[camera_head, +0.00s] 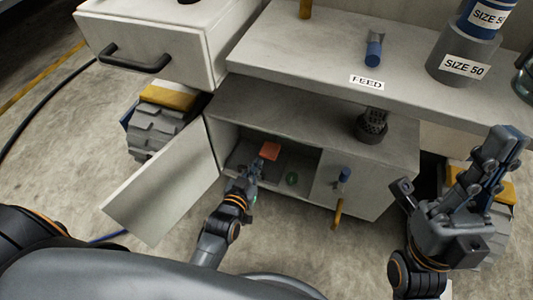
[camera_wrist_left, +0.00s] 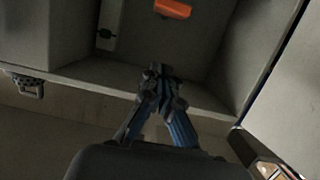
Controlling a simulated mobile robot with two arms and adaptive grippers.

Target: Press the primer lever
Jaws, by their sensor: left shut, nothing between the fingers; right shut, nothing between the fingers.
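An orange-red paddle (camera_head: 269,151), which looks like the primer lever, sits inside the open cabinet (camera_head: 398,160) under the counter. In the left wrist view the orange paddle (camera_wrist_left: 172,8) is at the top edge, partly cut off. My left gripper (camera_head: 252,172) is at the cabinet opening, just below and left of the paddle in the head view. In the wrist view its fingers (camera_wrist_left: 158,73) are together and empty, with a visible gap to the paddle. My right gripper (camera_head: 503,145) is raised at the right, shut and empty, far from the paddle.
The open cabinet door (camera_head: 165,188) stands left of my left arm. A small green part (camera_head: 292,179) lies inside the cabinet. A drawer (camera_head: 145,45) juts out at upper left; the labelled counter (camera_head: 310,50) overhangs behind.

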